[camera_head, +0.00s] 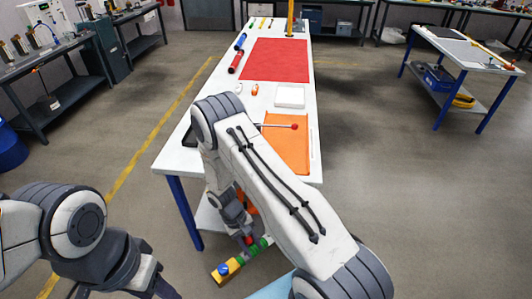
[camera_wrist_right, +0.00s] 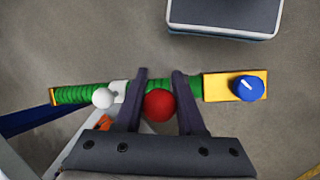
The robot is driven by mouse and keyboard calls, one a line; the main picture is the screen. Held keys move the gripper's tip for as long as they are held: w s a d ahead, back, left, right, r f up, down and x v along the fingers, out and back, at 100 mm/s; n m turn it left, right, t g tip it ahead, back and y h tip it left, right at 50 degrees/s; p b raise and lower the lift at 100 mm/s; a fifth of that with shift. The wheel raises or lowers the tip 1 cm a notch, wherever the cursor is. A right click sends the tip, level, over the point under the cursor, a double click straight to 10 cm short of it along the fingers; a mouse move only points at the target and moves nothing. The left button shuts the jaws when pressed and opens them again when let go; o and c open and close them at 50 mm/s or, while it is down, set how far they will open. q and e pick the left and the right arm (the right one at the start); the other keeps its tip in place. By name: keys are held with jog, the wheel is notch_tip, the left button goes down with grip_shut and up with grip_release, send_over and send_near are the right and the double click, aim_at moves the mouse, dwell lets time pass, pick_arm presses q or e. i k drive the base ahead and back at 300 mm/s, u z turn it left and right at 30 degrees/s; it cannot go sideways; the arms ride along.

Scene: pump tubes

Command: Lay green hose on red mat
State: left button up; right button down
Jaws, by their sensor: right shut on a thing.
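The green hose (camera_head: 253,249) hangs low in front of the table, beside my right arm. It has a yellow end block with a blue knob (camera_head: 224,268). In the right wrist view the green hose (camera_wrist_right: 75,95) lies crosswise, with a white ball, a red ball and the yellow block along it. My right gripper (camera_wrist_right: 160,78) is shut on its middle, by the red ball. The red mat (camera_head: 275,60) lies flat and bare on the far part of the table, well away from the hose.
The white table (camera_head: 168,160) holds an orange mat (camera_head: 288,150) with a red-tipped rod (camera_head: 293,126) near it. A white tray (camera_head: 290,97) stands between the mats. A red tube (camera_head: 235,63) and a blue tube (camera_head: 240,41) lie left of the red mat.

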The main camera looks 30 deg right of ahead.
aim_at(290, 55)
jog(key=z, duration=2.05)
jog(key=i, duration=6.3)
jog(key=u, duration=3.4)
